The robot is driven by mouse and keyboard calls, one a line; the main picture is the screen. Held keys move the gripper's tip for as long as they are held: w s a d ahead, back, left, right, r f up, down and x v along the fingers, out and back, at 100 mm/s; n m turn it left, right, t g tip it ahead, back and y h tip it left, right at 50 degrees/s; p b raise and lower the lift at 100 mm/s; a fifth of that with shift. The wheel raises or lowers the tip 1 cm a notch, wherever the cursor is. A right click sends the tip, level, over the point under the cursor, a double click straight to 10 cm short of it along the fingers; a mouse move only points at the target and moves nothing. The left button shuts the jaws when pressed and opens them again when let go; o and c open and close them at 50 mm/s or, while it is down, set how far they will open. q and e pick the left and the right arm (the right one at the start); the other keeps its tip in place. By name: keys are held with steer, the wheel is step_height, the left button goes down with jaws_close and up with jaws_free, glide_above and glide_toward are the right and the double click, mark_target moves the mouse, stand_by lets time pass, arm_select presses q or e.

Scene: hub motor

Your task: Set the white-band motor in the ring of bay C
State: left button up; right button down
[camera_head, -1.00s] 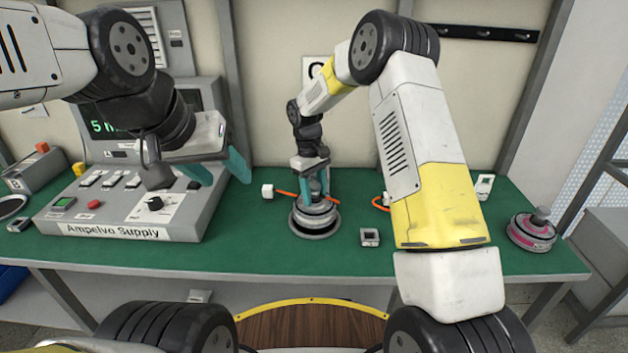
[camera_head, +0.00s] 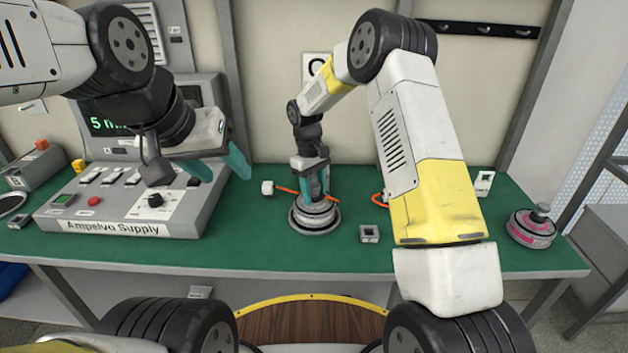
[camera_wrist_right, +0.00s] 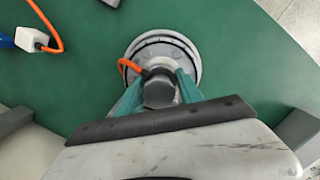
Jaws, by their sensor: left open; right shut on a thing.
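The white-band motor (camera_head: 316,210) is at the middle of the green bench, upright at the grey ring (camera_head: 301,229). My right gripper (camera_head: 312,192) is above it and shut on its top shaft. In the right wrist view the motor (camera_wrist_right: 150,55) is a round grey disc with an orange cable, inside a pale ring (camera_wrist_right: 190,75); the right gripper's teal fingers (camera_wrist_right: 160,92) close on its dark shaft. Whether the motor is fully seated I cannot tell. My left gripper (camera_head: 222,168) is open and empty, above the power supply. The bay sign behind is partly hidden by my right arm.
A pink-band motor (camera_head: 531,228) stands at the bench's right end. The Ampelvo supply console (camera_head: 120,215) fills the left. A white plug (camera_head: 267,187) on an orange cable lies left of the ring, and a small grey socket block (camera_head: 369,233) right of it.

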steer(key=shift+f, duration=0.6)
steer(key=c, duration=0.9)
jaws_free()
steer(key=shift+o, duration=1.1)
steer(key=shift+f, duration=0.1)
